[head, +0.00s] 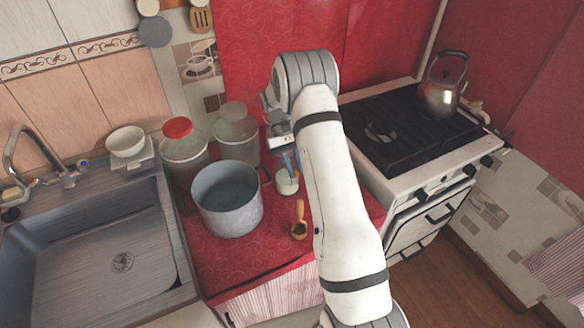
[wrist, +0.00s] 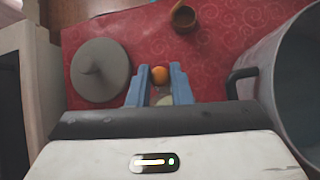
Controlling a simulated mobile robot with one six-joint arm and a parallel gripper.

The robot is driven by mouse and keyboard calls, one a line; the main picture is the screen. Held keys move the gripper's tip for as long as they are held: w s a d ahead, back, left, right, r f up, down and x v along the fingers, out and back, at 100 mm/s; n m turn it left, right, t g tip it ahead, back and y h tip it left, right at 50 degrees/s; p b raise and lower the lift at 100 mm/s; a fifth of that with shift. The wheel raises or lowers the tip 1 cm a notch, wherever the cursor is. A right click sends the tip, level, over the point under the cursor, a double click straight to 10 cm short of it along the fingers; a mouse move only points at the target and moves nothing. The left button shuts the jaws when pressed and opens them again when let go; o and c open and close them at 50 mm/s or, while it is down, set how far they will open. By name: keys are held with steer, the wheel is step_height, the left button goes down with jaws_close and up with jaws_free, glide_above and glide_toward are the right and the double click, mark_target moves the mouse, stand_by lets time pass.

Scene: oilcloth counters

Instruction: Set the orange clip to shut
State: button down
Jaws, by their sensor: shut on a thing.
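The orange clip (wrist: 159,74) shows in the wrist view as a small rounded orange piece between the ends of my blue fingers. My gripper (wrist: 159,83) is shut on it. A pale patch shows between the fingers just below the clip. In the head view my gripper (head: 290,163) points down at a small pale jar (head: 287,183) on the red counter, beside the pot's handle. I cannot make out the clip there, nor tell whether it is set open or shut.
A grey pot (head: 228,212) stands close left of my gripper; its handle (wrist: 238,78) is near the fingers. A brown scoop (head: 299,222) lies in front. A grey lid (wrist: 100,70) lies beside the fingers. Two jars (head: 185,150) stand behind; the stove (head: 405,125) is right.

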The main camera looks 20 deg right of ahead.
steer(key=shift+w+d, duration=0.1)
stand_by(0.3)
steer(key=c, duration=1.3)
jaws_free()
steer(key=b+v, duration=0.1)
steer(key=v, duration=0.6)
steer(key=shift+w+f+b, duration=0.1)
steer(key=shift+f+b, duration=0.05)
steer(key=shift+b, duration=0.15)
steer(key=shift+w+r, duration=0.2)
steer(key=shift+r, duration=0.15)
